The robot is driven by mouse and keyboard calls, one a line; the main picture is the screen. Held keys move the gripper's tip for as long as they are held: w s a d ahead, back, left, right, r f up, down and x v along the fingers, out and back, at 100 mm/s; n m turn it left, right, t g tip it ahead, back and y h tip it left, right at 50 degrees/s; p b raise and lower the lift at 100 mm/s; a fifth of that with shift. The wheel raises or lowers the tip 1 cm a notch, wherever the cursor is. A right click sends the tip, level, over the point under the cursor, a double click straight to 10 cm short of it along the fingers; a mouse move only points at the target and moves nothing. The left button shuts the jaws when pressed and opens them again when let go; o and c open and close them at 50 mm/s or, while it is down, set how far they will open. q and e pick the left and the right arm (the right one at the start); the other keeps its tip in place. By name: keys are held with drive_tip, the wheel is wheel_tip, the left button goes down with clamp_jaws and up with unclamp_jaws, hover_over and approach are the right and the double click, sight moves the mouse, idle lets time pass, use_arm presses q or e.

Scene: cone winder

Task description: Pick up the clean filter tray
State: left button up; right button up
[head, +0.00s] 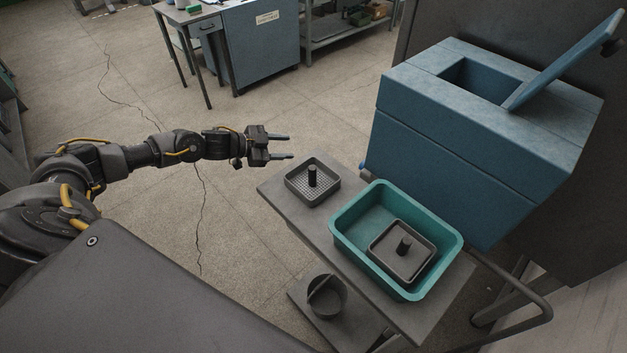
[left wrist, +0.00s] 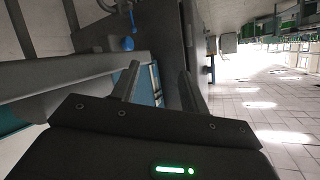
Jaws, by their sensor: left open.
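A square dark grey filter tray (head: 297,189) with a perforated floor and an upright black knob sits on the left end of the grey cart top (head: 283,207). A second tray (head: 385,265), with a plain-looking grey-brown floor and a similar knob, lies inside the teal bin (head: 345,243). The perforated one looks the cleaner. My left gripper (head: 290,147) is open and empty, above and to the left of the perforated tray and apart from it. Its two fingers also show spread in the left wrist view (left wrist: 158,72), where no tray can be made out. My right gripper is out of view.
A blue machine box (head: 465,165) with a raised lid (head: 565,62) stands behind the bin. A dark pot (head: 328,300) sits on the cart's lower shelf. A handle rail (head: 515,290) is at the right. Open floor lies left of the cart.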

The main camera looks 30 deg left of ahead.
use_arm(q)
drive_tip(key=s+d+r+g+h, duration=0.1)
drive_tip(key=s+r, duration=0.2)
drive_tip(key=r, duration=0.1)
drive_tip(key=g+h, duration=0.2)
drive_tip(key=g, duration=0.1)
approach(312, 172)
drive_tip(key=shift+w+a+f, duration=0.55)
drive_tip(key=shift+w+a, duration=0.15)
drive_tip(key=shift+a, duration=0.1)
drive_tip(key=shift+s+d+g, duration=0.2)
drive_tip(key=shift+s+g, duration=0.1)
drive_tip(key=shift+s, duration=0.1)
drive_tip(key=p+x, duration=0.2)
drive_tip(key=x, duration=0.3)
drive_tip(key=shift+w+r, duration=0.1)
drive_tip(key=shift+r, duration=0.1)
drive_tip(key=shift+w+d+f, duration=0.15)
drive_tip(key=shift+d+f, duration=0.05)
drive_tip(key=shift+d, duration=0.15)
drive_tip(key=p+x, duration=0.3)
drive_tip(key=x, duration=0.1)
drive_tip(key=shift+w+d, duration=0.2)
drive_tip(key=shift+w, duration=0.05)
drive_tip(key=shift+w+d+f, duration=0.1)
drive_tip(key=shift+d+f, duration=0.05)
drive_tip(key=shift+d, duration=0.05)
